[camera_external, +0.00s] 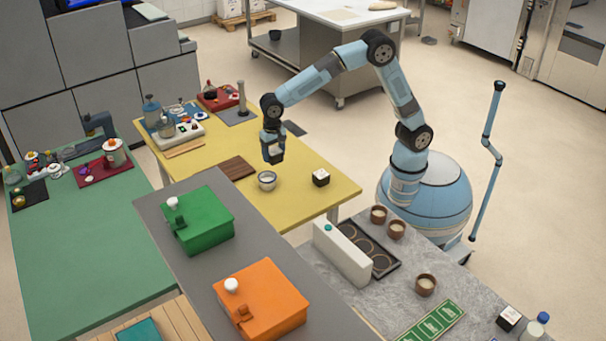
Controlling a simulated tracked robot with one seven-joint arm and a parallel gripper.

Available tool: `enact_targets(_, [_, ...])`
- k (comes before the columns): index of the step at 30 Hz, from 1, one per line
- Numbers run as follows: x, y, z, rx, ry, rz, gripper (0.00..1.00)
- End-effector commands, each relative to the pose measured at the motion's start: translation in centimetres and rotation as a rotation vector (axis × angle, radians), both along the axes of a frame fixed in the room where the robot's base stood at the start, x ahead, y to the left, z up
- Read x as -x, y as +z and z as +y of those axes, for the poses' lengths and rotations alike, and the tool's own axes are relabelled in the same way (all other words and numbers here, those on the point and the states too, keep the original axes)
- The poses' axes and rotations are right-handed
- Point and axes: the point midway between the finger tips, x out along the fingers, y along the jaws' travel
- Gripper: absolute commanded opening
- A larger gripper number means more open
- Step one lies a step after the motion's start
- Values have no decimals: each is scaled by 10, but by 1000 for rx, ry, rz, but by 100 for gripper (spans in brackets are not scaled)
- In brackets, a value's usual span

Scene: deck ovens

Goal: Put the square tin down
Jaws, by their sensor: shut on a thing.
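My gripper (273,154) points down over the yellow table (310,167), above and slightly behind a small white bowl (267,181). It is shut on a small dark piece with a pale patch, which I take to be the square tin. The tin is hard to tell from the dark jaws at this size. It appears held above the tabletop, though the exact gap cannot be told. A brown slatted board (237,168) lies to the left of the gripper. A black box with a white top (321,177) stands to the right.
The grey counter in front holds a green box (204,219) and an orange box (265,299). A marble counter (388,305) has several brown cups and a black tray (383,262). Appliances crowd the yellow table's far left end. Its right part is mostly clear.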

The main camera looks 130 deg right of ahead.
Motion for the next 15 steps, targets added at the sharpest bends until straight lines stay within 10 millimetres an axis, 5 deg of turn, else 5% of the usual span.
enact_targets(9, [0, -45, 0, -1, -1, 2, 30])
enact_targets(15, [-2, -51, 0, 0, 0, 0, 30])
